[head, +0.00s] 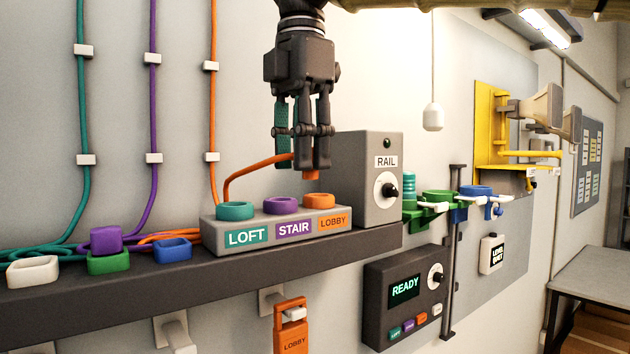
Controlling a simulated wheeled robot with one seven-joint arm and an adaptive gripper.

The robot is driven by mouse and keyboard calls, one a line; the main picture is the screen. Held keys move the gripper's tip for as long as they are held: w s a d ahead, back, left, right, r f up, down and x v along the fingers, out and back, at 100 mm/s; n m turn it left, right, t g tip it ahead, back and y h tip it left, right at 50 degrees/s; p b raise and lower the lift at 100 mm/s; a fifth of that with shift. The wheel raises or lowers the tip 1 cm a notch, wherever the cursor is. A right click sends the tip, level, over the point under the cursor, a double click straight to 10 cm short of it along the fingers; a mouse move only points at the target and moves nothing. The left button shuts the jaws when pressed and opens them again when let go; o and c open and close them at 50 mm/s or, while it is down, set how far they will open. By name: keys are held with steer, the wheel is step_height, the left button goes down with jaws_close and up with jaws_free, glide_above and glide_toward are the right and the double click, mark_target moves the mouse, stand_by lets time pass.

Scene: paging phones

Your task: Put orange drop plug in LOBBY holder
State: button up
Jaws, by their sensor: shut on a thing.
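My gripper (318,168) points down in the head view and is shut on the orange drop plug (312,175). Only the plug's lower tip shows between the fingertips. An orange cord (250,166) runs from the fingers down to the left behind the holder block. The orange-ringed LOBBY holder (319,202) is the right one of three on the grey block (268,236). The plug is just above this ring, with a small gap between them in the picture.
The teal LOFT holder (235,211) and purple STAIR holder (281,205) sit to the left. The RAIL box (366,160) stands close behind and right of my gripper. White, green and blue cups (172,249) line the dark shelf (150,289) at left; a purple plug sits in the green one.

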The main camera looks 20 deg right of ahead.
steer(key=p, duration=0.5)
glide_above(311, 198)
steer(key=shift+s+a+f, duration=0.2)
steer(key=shift+s+f, duration=0.25)
steer(key=shift+w+d+f, duration=0.15)
steer(key=shift+w, duration=0.4)
steer(key=shift+w+d+p, duration=0.25)
steer(key=shift+w+p, duration=0.05)
steer(key=shift+w+f+p, duration=0.15)
steer(key=shift+p, duration=0.15)
steer(key=shift+w+f+p, duration=0.1)
steer(key=shift+f+p, duration=0.35)
steer(key=shift+f, duration=0.4)
steer(key=shift+f+p, duration=0.3)
steer(key=shift+f, duration=0.55)
steer(key=shift+f, duration=0.25)
steer(key=o, duration=1)
